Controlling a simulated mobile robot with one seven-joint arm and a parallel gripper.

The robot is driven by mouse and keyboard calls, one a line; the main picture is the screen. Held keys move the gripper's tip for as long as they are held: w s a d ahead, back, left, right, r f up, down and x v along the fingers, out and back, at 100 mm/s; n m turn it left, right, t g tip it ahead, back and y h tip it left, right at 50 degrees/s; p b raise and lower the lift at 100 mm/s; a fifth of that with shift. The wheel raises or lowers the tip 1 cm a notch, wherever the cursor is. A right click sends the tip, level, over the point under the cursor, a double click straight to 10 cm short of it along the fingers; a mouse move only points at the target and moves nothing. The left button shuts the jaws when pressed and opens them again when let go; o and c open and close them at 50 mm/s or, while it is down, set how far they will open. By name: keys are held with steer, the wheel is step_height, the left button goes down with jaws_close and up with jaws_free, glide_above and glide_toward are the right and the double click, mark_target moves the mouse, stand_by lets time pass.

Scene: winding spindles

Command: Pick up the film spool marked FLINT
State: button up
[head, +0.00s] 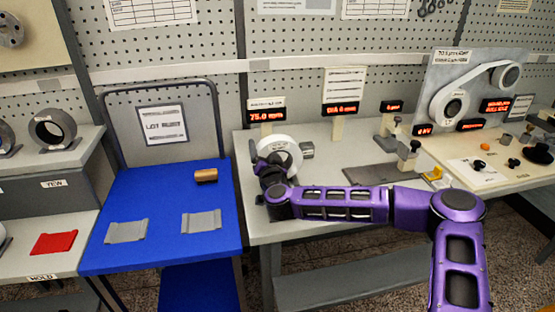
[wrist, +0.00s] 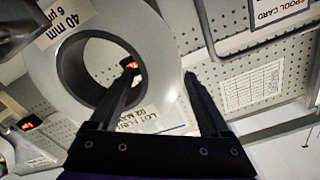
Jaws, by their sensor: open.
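A white film spool (head: 281,150) with a dark-lined bore stands upright on the grey bench, left end. In the wrist view the spool (wrist: 160,45) fills the upper left. It carries a "40 mm" label and a lower label that seems to read "LOT FLI…", partly hidden by a finger. My gripper (wrist: 160,76) is open at the spool's wall. Its left finger overlaps the bore and its right finger lies just outside the rim. I cannot tell how deep the left finger reaches or whether either touches. In the head view my dark gripper (head: 262,165) is partly hidden.
A blue cart (head: 165,240) stands left of the bench with a brown core (head: 206,176) and grey pads. A grey block (head: 307,150) and display posts (head: 266,117) stand close to the spool. Another grey spool (head: 53,129) is on the left shelf.

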steer(key=shift+w, duration=0.2)
jaws_close()
stand_by(0.3)
steer(key=shift+r, duration=0.1)
